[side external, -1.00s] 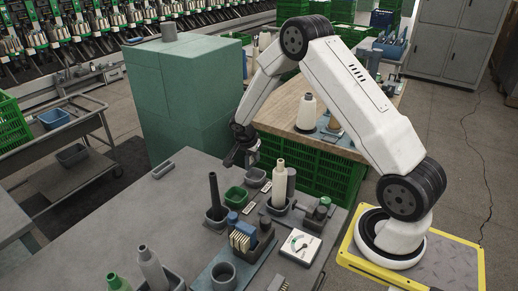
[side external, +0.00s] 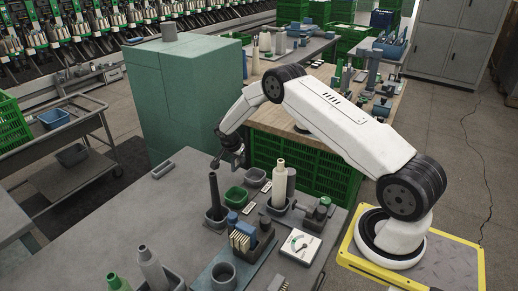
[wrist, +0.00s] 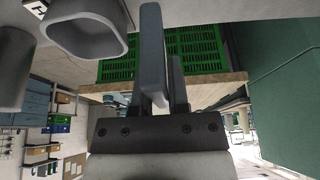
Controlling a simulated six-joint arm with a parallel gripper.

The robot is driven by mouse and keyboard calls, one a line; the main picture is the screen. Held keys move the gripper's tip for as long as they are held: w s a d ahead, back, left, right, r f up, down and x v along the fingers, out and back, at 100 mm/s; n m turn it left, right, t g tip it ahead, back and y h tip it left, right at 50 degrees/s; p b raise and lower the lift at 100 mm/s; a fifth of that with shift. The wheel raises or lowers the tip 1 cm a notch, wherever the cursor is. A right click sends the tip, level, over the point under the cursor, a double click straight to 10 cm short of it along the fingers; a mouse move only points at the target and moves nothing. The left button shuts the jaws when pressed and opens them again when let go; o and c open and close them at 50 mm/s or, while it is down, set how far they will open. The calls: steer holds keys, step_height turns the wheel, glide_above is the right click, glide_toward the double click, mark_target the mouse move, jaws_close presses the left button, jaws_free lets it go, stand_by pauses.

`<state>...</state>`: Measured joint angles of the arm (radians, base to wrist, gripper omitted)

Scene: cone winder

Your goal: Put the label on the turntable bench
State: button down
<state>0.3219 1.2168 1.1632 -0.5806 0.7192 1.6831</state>
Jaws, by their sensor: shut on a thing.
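My gripper (side external: 237,158) is over the far edge of the grey bench (side external: 185,195), in front of the green cabinet, with its wrist tilted. In the wrist view my gripper (wrist: 165,55) has its two dark fingers close together. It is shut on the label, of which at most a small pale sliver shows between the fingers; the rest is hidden. A wooden-topped bench (side external: 268,117) stands behind, partly covered by my arm.
Green crates (side external: 300,165) fill the space under the wooden bench. The tall green cabinet (side external: 185,95) is close to the left.

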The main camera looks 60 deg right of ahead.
steer(key=shift+w+d+f, duration=0.2)
steer(key=shift+w+f, duration=0.35)
steer(key=shift+f, duration=0.15)
steer(key=shift+f, duration=0.1)
steer(key=shift+w+d+f, duration=0.1)
steer(key=shift+w, duration=0.05)
steer(key=shift+f, duration=1.5)
steer(key=shift+f, duration=0.1)
steer(key=c, duration=0.6)
jaws_free()
